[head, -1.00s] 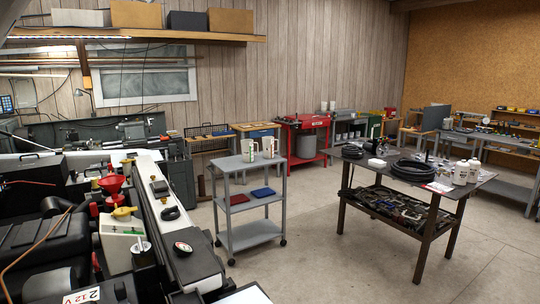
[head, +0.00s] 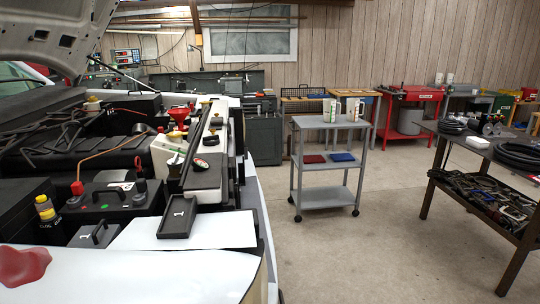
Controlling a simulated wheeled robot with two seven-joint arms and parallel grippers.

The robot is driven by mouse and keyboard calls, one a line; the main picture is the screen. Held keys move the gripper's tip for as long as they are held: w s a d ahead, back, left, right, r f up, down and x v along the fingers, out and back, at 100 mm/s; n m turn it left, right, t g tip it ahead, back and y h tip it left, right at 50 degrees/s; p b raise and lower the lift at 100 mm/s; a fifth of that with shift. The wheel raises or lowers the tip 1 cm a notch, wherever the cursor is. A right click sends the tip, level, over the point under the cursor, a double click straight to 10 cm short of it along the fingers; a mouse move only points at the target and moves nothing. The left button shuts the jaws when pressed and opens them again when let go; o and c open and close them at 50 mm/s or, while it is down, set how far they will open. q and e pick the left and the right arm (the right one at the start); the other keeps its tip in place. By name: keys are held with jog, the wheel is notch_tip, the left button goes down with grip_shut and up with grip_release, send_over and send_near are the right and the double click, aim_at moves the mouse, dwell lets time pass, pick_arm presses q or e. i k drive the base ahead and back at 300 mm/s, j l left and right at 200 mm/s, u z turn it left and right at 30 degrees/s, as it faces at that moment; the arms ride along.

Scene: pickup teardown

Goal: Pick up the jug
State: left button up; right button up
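Two white jug-like vessels stand upright side by side on the top shelf of a grey cart (head: 307,122). The left jug (head: 330,111) shows a coloured marking on its side. The right jug (head: 353,108) is of similar size, with a small gap between them. Which of the two is the task's jug I cannot tell. Both are some distance ahead of me, and neither of my grippers shows in the head view.
A vehicle's open engine bay with a white fender (head: 120,277) fills the left side. The cart's middle shelf holds a red item (head: 313,159) and a blue item (head: 342,157). A dark work table (head: 481,149) stands at right. Bare concrete floor (head: 400,220) lies between cart and table.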

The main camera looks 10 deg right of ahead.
aim_at(353, 104)
jog(key=i+l, duration=0.1)
jog(key=l, duration=0.35)
jog(key=i+l, duration=0.15)
jog(key=l, duration=0.25)
jog(key=i+l, duration=0.1)
jog(key=l, duration=0.35)
jog(key=i+l, duration=0.15)
jog(key=l, duration=0.25)
